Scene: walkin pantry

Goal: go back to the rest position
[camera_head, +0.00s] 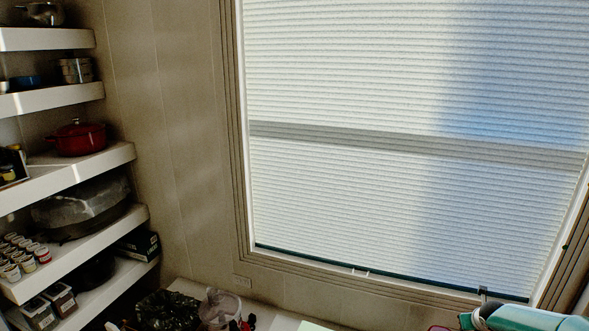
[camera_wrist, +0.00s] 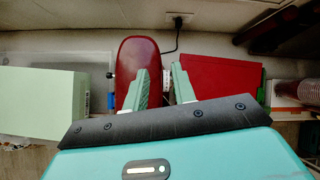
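In the wrist view my gripper (camera_wrist: 163,80) is in view with its two pale green fingers apart and nothing held between them. The fingers point toward a counter against a wall. A dark red rounded object (camera_wrist: 137,60) stands behind the left finger, which overlaps it; I cannot tell whether they touch. In the head view a teal part of my arm (camera_head: 525,318) shows at the bottom right corner; the fingers are not clear there.
In the wrist view a pale green box (camera_wrist: 38,102) is at left and a red box (camera_wrist: 222,76) at right. A black cable runs to a wall outlet (camera_wrist: 179,19). In the head view, shelves (camera_head: 70,175) hold pots and jars at left; a blind-covered window (camera_head: 400,150) fills the right.

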